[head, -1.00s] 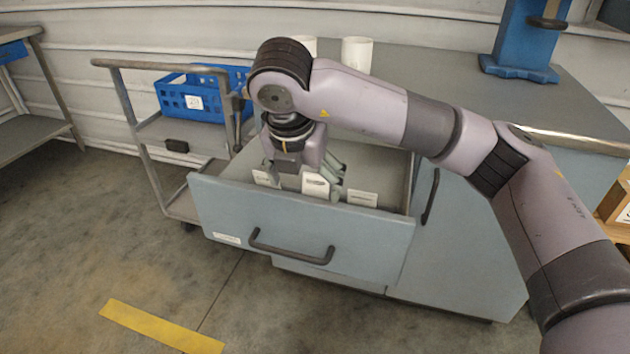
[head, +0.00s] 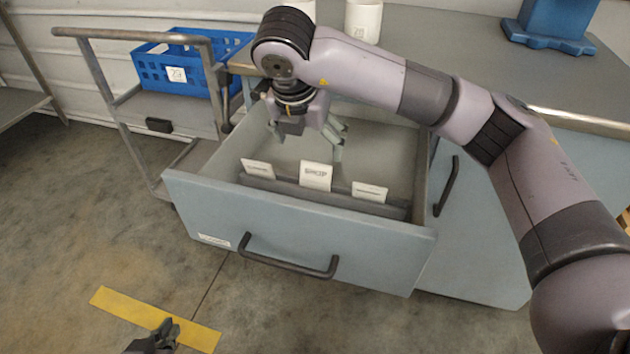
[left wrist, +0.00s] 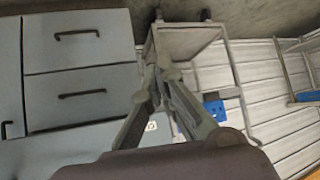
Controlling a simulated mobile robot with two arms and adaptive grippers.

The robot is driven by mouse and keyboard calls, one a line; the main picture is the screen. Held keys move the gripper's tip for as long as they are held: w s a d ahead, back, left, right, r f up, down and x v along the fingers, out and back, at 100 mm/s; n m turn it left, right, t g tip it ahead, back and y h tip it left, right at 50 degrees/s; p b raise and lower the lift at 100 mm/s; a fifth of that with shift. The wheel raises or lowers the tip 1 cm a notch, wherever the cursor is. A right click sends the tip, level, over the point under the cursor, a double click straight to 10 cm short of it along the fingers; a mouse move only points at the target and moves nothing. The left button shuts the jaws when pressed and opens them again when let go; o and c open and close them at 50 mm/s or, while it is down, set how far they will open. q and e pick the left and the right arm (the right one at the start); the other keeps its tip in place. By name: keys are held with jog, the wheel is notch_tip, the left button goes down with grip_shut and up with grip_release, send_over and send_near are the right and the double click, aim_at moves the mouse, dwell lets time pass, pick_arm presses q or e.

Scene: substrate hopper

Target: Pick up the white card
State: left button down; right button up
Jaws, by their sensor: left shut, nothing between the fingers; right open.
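Three white cards stand in a dark holder (head: 325,196) inside the open drawer (head: 300,235). The middle card (head: 316,176) is the tallest and bears dark lettering. The left card (head: 258,168) and the right card (head: 369,191) sit lower. My right gripper (head: 337,143) is open and empty inside the drawer area, just behind and to the right of the middle card in the picture, pointing down. My left gripper (head: 165,335) is shut and empty, low over the floor at the bottom left; its fingers also show in the left wrist view (left wrist: 153,70), away from the cards.
A cart (head: 130,38) with a blue crate (head: 150,66) stands left of the drawer. White cups (head: 363,20) and a blue stand (head: 552,25) are on the countertop (head: 450,60). The drawer handle (head: 290,262) sticks out in front.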

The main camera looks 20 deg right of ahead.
aim_at(316, 168)
jog(key=b+x, duration=0.1)
jog(key=x, duration=0.6)
jog(key=shift+f, duration=0.15)
jog(key=shift+b+x, duration=0.75)
jog(key=shift+x, duration=1.95)
pick_arm(q)
jog(key=w+d+r+t+h, duration=0.1)
jog(key=w+r+t, duration=0.2)
jog(key=r+t, duration=0.1)
jog(key=w+d+r+t+h, duration=0.1)
jog(key=w+d+r+t, duration=0.1)
jog(key=r, duration=0.5)
jog(key=shift+w+d+t, duration=0.2)
jog(key=shift+w+t, duration=0.55)
jog(key=shift+t, duration=0.15)
jog(key=shift+r, duration=0.1)
pick_arm(e)
jog(key=shift+c, duration=0.2)
jog(key=c, duration=1)
jog(key=shift+c, duration=0.2)
